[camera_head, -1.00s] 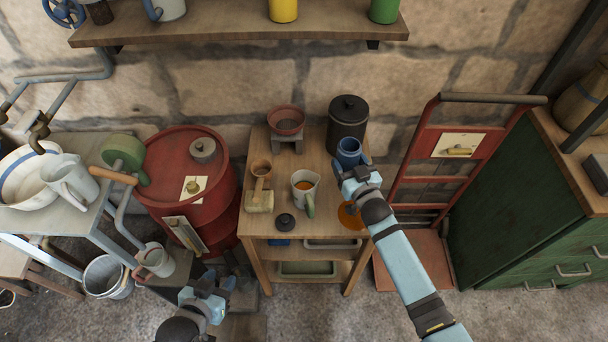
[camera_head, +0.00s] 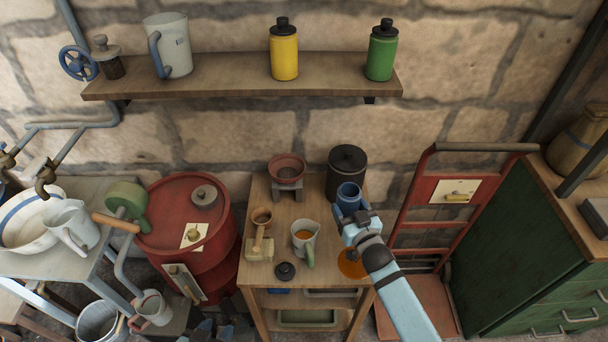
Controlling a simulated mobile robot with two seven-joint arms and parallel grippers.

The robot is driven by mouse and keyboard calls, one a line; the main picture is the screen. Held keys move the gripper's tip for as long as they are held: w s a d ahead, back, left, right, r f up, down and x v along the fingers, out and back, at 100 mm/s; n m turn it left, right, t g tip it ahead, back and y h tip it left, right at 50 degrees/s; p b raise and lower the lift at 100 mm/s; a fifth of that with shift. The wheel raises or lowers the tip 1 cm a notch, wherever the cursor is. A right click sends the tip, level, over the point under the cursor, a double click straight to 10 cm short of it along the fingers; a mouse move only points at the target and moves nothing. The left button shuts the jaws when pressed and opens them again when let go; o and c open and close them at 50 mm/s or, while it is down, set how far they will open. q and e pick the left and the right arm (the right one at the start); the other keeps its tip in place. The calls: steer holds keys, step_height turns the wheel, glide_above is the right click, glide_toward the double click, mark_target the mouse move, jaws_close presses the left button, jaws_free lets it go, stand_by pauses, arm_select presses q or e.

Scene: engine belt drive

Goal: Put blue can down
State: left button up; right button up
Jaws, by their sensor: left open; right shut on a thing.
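The blue can (camera_head: 348,196) is open-topped and upright, at the back right of the small wooden table (camera_head: 257,220), in front of a black lidded canister (camera_head: 346,172). My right gripper (camera_head: 350,212) is shut on the can from the front. I cannot tell whether the can's base touches the table top. My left gripper (camera_head: 212,328) is open and empty, low at the bottom edge of the view, in front of the red drum and mostly cut off.
A red drum (camera_head: 195,225) stands left, a red hand truck (camera_head: 458,192) right.

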steer(key=shift+r, duration=0.1)
steer(key=s+d+r+m+h+p, duration=0.1)
steer(key=s+d+r+m+h, duration=0.1)
steer(key=s+d+r, duration=0.4)
steer(key=s+d+r+m+t+h+p, duration=0.1)
steer(key=s+d+r, duration=0.5)
steer(key=r, duration=0.6)
steer(key=s+h+p, duration=0.1)
steer(key=h, duration=0.1)
steer(key=shift+s+d+r+m+h, duration=0.2)
steer(key=shift+d+r+m+h, duration=0.1)
steer(key=shift+r+m+h, duration=0.1)
